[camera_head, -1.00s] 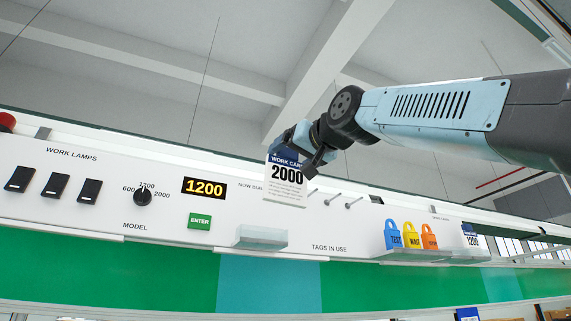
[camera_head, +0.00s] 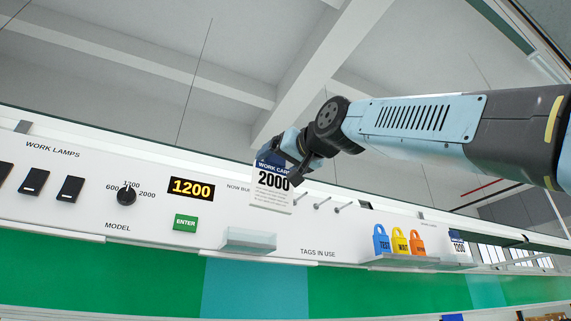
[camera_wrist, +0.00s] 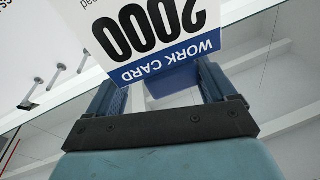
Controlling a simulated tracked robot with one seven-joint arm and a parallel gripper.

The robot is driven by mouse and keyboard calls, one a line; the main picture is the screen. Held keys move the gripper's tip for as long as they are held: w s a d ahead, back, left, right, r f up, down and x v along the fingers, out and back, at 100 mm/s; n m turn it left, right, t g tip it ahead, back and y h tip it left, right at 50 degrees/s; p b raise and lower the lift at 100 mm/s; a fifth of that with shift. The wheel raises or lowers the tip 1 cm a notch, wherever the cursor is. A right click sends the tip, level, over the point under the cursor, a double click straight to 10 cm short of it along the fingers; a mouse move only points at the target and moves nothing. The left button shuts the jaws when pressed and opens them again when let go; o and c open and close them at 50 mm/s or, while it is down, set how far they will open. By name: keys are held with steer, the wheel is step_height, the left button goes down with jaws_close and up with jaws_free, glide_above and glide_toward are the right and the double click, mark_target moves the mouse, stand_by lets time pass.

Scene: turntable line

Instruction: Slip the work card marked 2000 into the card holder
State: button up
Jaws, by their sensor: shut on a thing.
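The work card marked 2000 (camera_head: 270,196) is white with a dark blue header. It hangs upright, slightly tilted, in front of the console panel. My gripper (camera_head: 290,163) is shut on the card near its header. In the wrist view, the card (camera_wrist: 150,35) shows upside down between my two blue fingers (camera_wrist: 155,84). The card holder appears to be the clear, shallow tray (camera_head: 249,240) on the panel under the partly covered words "NOW BUI…". The card's lower edge is just above the tray and to its right, apart from it in the picture. The depth gap is unclear.
Several thin pegs (camera_head: 322,204) stick out right of the card. A clear shelf (camera_head: 400,261) holds blue, yellow and orange tags, with a 1200 card (camera_head: 458,247) beyond. Left are the 1200 display (camera_head: 191,189), green ENTER button (camera_head: 185,222), model knob (camera_head: 127,195) and black lamp switches (camera_head: 70,188).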

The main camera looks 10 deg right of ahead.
mark_target(289, 187)
steer(key=shift+w+d+f+x, duration=0.15)
steer(key=shift+d+f+x, duration=0.15)
steer(key=shift+x, duration=2)
steer(key=shift+w+d+f+x, duration=0.2)
steer(key=shift+f+x, duration=0.2)
steer(key=shift+x, duration=1.9)
steer(key=shift+w+d+f+x, duration=0.15)
steer(key=shift+d+f+x, duration=0.15)
steer(key=shift+x, duration=2)
steer(key=shift+f, duration=1.95)
steer(key=o, duration=1.5)
steer(key=shift+w, duration=0.1)
steer(key=shift+o, duration=0.2)
steer(key=v, duration=1.3)
steer(key=shift+s+d, duration=0.2)
steer(key=shift+s, duration=0.15)
